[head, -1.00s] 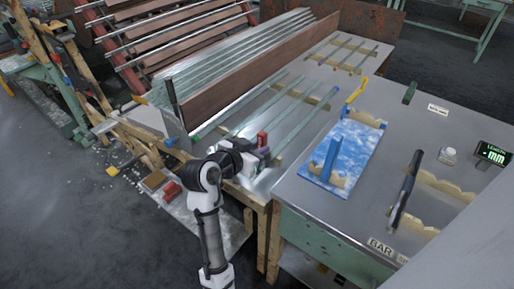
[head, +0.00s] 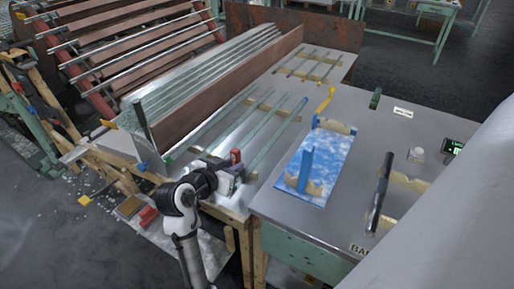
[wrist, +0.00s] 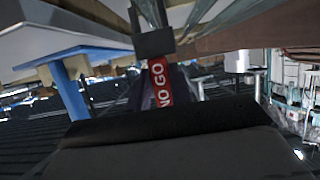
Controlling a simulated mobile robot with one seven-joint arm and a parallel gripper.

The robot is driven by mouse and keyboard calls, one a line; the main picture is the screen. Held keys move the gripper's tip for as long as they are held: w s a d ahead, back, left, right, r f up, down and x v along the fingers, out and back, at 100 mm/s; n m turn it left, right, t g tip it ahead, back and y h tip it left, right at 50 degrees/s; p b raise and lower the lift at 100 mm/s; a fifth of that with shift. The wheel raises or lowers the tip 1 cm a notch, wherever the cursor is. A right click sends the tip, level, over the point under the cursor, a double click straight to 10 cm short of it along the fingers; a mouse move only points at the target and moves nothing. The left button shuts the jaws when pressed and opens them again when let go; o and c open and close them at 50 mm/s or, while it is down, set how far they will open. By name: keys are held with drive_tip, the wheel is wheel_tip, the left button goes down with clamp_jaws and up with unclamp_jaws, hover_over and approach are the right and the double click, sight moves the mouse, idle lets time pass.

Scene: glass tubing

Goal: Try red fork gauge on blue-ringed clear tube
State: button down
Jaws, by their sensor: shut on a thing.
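My gripper (head: 234,168) is at the near end of the bench, shut on the red fork gauge (head: 236,156). In the wrist view the gauge (wrist: 160,82) shows a red face marked "NO GO" below a dark block. The fork's opening is hidden. A clear tube (head: 275,140) with a blue mark at its far end lies just right of my gripper, near end close to it. It seems to be the blue-ringed tube. I cannot tell whether gauge and tube touch. Pale glass edges (wrist: 225,12) show at the top of the wrist view.
Other clear tubes (head: 237,137) lie left of it on wooden supports, beside a brown board (head: 225,95). To the right are a blue-and-white board (head: 318,170) with a blue post (head: 305,165), and a black bar (head: 380,193) on wooden rests.

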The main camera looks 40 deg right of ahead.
drive_tip(key=shift+r, duration=0.1)
wheel_tip(320, 180, up, 7)
drive_tip(key=p, duration=0.5)
drive_tip(key=shift+p, duration=0.4)
idle(0.6)
